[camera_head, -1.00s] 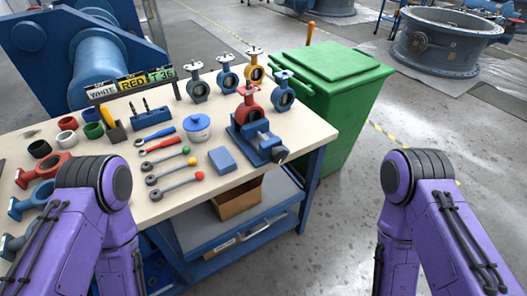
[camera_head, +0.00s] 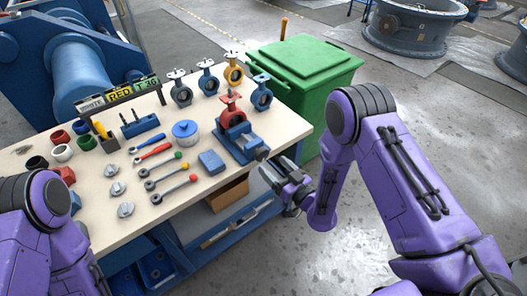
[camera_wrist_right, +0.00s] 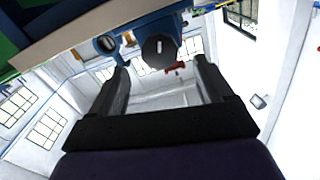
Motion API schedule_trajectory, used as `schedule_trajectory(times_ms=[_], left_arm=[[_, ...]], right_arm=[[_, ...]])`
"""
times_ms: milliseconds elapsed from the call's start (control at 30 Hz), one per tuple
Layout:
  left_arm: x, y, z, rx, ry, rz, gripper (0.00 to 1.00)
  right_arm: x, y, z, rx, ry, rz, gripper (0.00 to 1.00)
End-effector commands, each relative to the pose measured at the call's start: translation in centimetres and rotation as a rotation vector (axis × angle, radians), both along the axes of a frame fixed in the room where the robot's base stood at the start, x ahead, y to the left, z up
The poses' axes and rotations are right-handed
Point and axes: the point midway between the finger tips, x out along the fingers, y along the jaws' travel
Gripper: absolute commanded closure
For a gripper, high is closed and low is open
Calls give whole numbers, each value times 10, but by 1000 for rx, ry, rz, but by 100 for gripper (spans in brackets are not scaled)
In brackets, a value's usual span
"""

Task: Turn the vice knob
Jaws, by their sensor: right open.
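The blue vice (camera_head: 237,143) stands at the right front corner of the workbench, with a red valve (camera_head: 231,112) upright in it. Its dark round knob (camera_head: 262,153) faces the bench edge. In the right wrist view the knob (camera_wrist_right: 158,50) shows as a dark disc with a pale mark, ahead of and between the fingers. My right gripper (camera_head: 276,172) is just off the bench edge, in front of and below the knob, apart from it. In the wrist view its jaws (camera_wrist_right: 161,75) are open and empty. My left arm shows at the lower left; its gripper is out of view.
The workbench (camera_head: 95,190) holds several valves, rings, wrenches and knobbed rods, and a blue-lidded pot (camera_head: 186,132). A green bin (camera_head: 306,68) stands just behind the bench's right end. The floor right of the bench is open.

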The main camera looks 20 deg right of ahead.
Motion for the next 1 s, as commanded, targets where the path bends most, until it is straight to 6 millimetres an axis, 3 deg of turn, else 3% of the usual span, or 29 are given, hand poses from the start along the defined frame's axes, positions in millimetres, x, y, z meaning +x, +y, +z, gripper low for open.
schedule_trajectory(times_ms=[100,300,633,800,1000], left_arm=[[0,0,11,0,0,0,57],[0,0,17,0,0,0,57],[0,0,17,0,0,0,57],[0,0,17,0,0,0,57],[0,0,12,0,0,0,57]], right_arm=[[26,9,3,1,0,-1,20],[54,20,1,1,2,-2,20],[60,22,-1,1,5,-2,20],[60,22,-1,2,4,-2,75],[60,21,-2,65,27,-3,76]])
